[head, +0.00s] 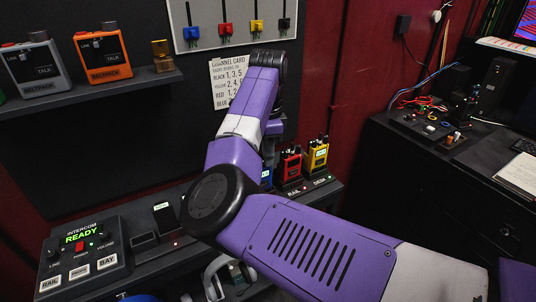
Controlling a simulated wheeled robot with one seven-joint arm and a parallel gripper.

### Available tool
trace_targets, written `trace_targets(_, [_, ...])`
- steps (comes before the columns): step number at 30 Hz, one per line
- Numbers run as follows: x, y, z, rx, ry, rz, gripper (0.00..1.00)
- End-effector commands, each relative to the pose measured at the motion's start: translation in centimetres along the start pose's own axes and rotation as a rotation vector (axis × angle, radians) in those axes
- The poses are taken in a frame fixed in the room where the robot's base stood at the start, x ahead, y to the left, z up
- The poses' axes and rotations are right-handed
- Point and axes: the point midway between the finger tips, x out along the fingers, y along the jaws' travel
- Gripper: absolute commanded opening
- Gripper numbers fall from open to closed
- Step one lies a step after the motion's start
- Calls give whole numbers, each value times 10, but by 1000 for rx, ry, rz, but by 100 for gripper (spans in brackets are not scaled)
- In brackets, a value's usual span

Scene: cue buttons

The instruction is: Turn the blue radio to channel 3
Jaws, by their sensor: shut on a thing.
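The blue radio (266,174) stands on the lower shelf, left of the red radio. Only a thin strip of it with a pale screen shows; my arm hides the rest, and its channel cannot be read. My gripper (269,152) points down right above the blue radio and is mostly hidden behind my purple arm. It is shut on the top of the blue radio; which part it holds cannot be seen.
A red radio (290,165) and a yellow radio (316,155) stand close to the right. An intercom panel (82,245) and headset (218,275) are at front left. A partly covered channel card (229,78) hangs behind. Beltpacks (103,55) sit on the upper shelf.

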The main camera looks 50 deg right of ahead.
Motion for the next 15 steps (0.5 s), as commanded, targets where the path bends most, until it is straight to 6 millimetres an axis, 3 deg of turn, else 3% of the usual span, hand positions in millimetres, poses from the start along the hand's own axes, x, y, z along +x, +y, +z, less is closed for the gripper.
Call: trace_targets(15, [-1, -1, 0, -325, -5, -1, 0])
